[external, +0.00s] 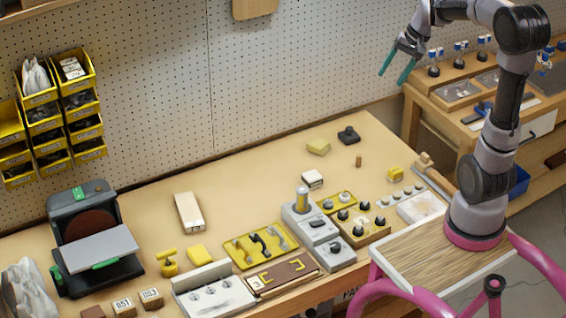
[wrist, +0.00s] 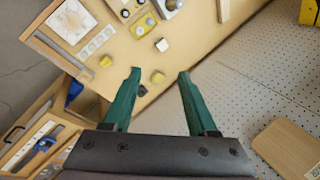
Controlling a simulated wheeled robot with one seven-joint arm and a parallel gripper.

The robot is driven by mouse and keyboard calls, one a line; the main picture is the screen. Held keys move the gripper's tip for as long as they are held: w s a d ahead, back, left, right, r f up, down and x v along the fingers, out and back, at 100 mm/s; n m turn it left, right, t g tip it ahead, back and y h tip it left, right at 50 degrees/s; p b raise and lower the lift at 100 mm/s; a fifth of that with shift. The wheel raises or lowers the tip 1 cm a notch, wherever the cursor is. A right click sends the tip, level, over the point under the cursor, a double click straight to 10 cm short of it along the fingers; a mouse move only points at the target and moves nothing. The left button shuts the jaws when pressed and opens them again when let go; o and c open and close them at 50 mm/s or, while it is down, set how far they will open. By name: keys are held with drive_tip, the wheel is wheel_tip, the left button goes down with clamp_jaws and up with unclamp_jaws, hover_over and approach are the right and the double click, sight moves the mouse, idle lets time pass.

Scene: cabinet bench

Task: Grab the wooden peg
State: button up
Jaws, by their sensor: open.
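The wooden peg (external: 358,161) is a small brown upright cylinder on the bench top, toward its right back part in the external view. I cannot make it out in the wrist view, where my left finger covers part of the bench. My gripper (external: 390,80) is high above the bench, up and to the right of the peg in the external view, and well apart from it. Its two green fingers are spread with nothing between them; they also show in the wrist view (wrist: 159,73).
Near the peg are a yellow sponge-like block (external: 318,147), a dark object (external: 348,135), a white block (external: 312,179) and a yellow cube (external: 395,174). Knobs and fixtures crowd the bench front. A pegboard wall (external: 270,80) stands behind. Bare bench lies around the peg.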

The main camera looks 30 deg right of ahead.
drive_tip(key=w+d+f+m+g+y, duration=0.2)
drive_tip(key=w+d+f+m+y, duration=0.15)
drive_tip(key=w+f, duration=0.6)
drive_tip(key=w+d+f+m+y, duration=0.2)
drive_tip(key=w+d+f+m, duration=0.15)
drive_tip(key=f, duration=0.65)
drive_tip(key=w+d+f+m+y, duration=0.2)
drive_tip(key=w+d+f, duration=0.3)
drive_tip(key=f, duration=0.5)
drive_tip(key=m+t+y, duration=0.2)
drive_tip(key=m, duration=0.1)
approach(358, 167)
drive_tip(key=r, duration=0.2)
drive_tip(key=d, duration=0.1)
drive_tip(key=shift+w+r, duration=0.4)
drive_tip(key=shift+a+f, duration=0.25)
drive_tip(key=shift+a, duration=0.05)
drive_tip(key=x, duration=1)
drive_tip(key=shift+f, duration=0.25)
clamp_jaws()
